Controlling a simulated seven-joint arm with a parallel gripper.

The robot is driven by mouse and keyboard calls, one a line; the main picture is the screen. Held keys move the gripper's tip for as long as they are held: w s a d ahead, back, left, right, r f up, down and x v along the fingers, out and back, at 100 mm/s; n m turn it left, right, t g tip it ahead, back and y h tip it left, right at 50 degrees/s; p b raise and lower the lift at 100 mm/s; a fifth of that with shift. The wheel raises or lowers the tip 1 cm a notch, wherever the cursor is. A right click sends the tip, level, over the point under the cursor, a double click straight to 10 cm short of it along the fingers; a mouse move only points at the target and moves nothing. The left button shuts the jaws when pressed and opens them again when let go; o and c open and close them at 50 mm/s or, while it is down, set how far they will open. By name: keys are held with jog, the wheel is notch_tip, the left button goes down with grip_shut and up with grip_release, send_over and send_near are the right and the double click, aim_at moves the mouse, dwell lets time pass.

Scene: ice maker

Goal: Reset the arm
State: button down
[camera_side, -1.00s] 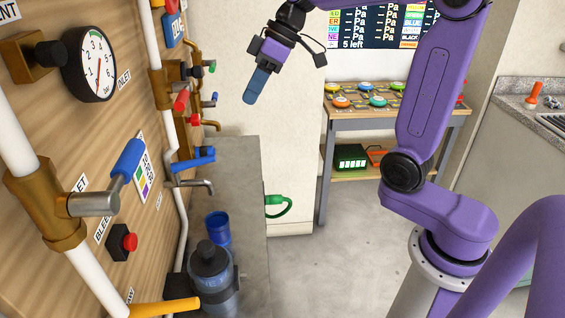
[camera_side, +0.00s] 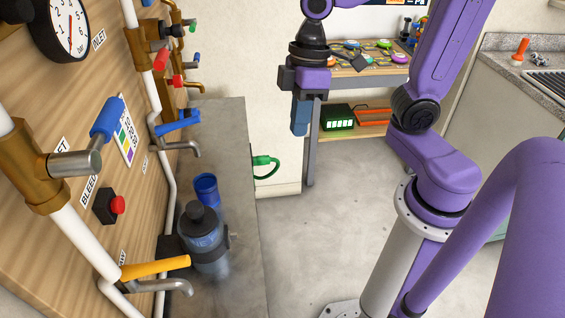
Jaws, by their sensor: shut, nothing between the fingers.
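My gripper (camera_side: 300,128) hangs in free air in the upper middle of the side view, pointing straight down. Its blue fingers are together and hold nothing. It is in front of the workbench at the back, right of the grey counter, and looks apart from everything around it. My purple arm comes down to it from the upper right.
A wooden panel with pipes, a gauge (camera_side: 64,25), a blue-handled valve (camera_side: 106,122) and a yellow lever (camera_side: 155,267) fills the left. A dark blue bottle (camera_side: 205,240) and blue cup (camera_side: 206,189) stand on the grey counter (camera_side: 225,125). The central floor is clear.

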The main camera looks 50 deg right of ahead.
jog(key=s+d+f+n+h, duration=0.1)
jog(key=s+d+f, duration=0.1)
jog(key=s, duration=0.3)
jog(key=s+d+f+n+h, duration=0.1)
jog(key=s+d+f, duration=0.1)
jog(key=s, duration=0.3)
jog(key=shift+s+f, duration=0.25)
jog(key=shift+s, duration=0.1)
